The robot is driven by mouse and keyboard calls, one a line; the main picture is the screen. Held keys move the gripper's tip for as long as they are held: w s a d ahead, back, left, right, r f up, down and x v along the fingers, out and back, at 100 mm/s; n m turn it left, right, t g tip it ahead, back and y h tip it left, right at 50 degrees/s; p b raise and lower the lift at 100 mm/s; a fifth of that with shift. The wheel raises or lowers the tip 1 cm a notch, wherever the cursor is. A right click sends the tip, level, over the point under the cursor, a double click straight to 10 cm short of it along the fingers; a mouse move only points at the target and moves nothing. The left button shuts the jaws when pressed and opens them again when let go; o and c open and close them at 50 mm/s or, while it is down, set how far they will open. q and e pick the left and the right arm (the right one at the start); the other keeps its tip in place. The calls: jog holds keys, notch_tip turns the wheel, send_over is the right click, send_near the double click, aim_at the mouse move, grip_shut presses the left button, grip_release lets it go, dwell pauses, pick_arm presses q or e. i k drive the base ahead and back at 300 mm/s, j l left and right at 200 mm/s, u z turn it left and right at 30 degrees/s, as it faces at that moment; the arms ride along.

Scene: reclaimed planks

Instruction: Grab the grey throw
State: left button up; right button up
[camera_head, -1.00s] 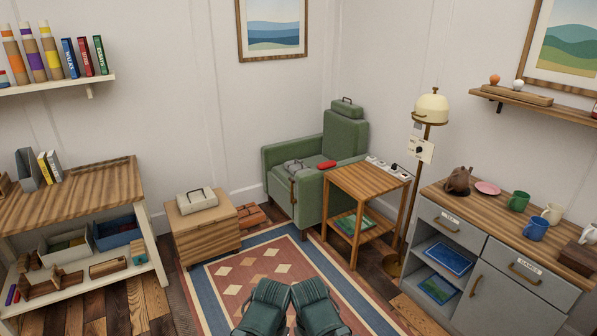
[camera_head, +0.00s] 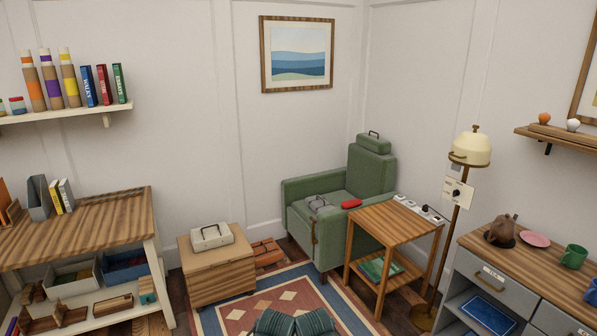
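A small grey bundle (camera_head: 318,203) with a dark loop lies on the seat of the green armchair (camera_head: 371,175), near its left arm. It looks like the grey throw, but it is too small to be sure. A red item (camera_head: 351,203) lies to its right on the chair. Two dark green ribbed shapes show side by side at the bottom edge, cut off by the frame; I cannot tell what they are. No gripper fingers are visible, and nothing is seen touching the grey bundle.
A wooden chest (camera_head: 219,276) with a pale handled case (camera_head: 211,237) stands left of the chair. A side table (camera_head: 397,225) and a floor lamp (camera_head: 470,147) stand to its right. A patterned rug (camera_head: 285,296) covers the floor in front. A workbench (camera_head: 85,222) is at left.

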aim_at(318, 203)
jog(key=i+u, duration=0.1)
jog(key=i, duration=1.85)
jog(key=i+j+z, duration=0.1)
jog(key=i+z, duration=0.2)
jog(key=i, duration=0.25)
jog(key=i+j+z, duration=0.35)
jog(key=i, duration=0.2)
jog(key=i+j+z, duration=0.3)
jog(key=i, duration=0.25)
